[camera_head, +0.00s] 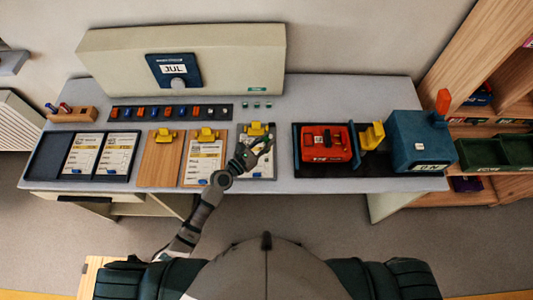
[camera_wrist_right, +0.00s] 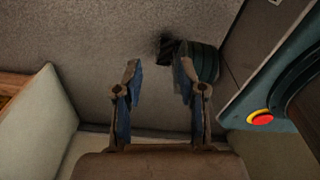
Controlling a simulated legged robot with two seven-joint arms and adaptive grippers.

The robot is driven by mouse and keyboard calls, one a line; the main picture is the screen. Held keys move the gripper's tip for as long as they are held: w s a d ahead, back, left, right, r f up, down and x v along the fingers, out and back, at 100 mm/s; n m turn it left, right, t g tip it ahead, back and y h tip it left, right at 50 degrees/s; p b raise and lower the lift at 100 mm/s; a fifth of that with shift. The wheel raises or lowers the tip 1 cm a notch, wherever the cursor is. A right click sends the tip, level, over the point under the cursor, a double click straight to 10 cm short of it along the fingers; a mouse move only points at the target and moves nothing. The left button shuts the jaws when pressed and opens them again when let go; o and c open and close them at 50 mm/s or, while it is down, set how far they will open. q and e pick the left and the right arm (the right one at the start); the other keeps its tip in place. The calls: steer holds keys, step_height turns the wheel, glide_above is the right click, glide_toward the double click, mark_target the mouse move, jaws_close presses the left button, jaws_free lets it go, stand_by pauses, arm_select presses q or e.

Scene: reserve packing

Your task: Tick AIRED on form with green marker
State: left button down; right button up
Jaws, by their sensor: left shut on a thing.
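My left gripper (camera_head: 256,148) is over the right-hand clipboard (camera_head: 245,172), which has a yellow clip (camera_head: 257,129) and a white form. It is shut on a thin thing that shows a little green, taken to be the green marker (camera_head: 268,141). The gripper covers much of the form, so its lines and any tick cannot be read. Whether the marker tip touches the paper cannot be told. My right gripper (camera_wrist_right: 158,78) is open and empty, with its fingers apart above the floor; it is not seen in the head view.
Two more clipboards (camera_head: 160,163) lie to the left, one with a form. A dark tray (camera_head: 45,158) holds two forms. A row of markers (camera_head: 170,112) lies behind. A red box (camera_head: 326,143) and a blue box (camera_head: 422,140) stand at right.

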arm_select(q)
steer(key=shift+s+f+b, duration=0.4)
steer(key=shift+f+b, duration=0.3)
steer(key=shift+f, duration=0.25)
steer(key=shift+s+f+b, duration=0.4)
steer(key=shift+f+b, duration=0.3)
steer(key=shift+f, duration=0.3)
steer(key=shift+s+f+b, duration=0.4)
steer(key=shift+f+b, duration=0.3)
steer(key=shift+f, duration=0.25)
arm_select(e)
steer(key=shift+w+a+f, duration=0.15)
steer(key=shift+w+f, duration=0.45)
steer(key=shift+f, duration=0.2)
steer(key=shift+w+a+f, duration=0.1)
steer(key=shift+w+f, duration=0.5)
steer(key=shift+f, duration=0.15)
arm_select(q)
steer(key=shift+f, duration=0.15)
arm_select(e)
steer(key=shift+w, duration=0.1)
arm_select(q)
steer(key=shift+f+b, duration=0.35)
steer(key=shift+f, duration=0.1)
arm_select(e)
steer(key=shift+f, duration=0.35)
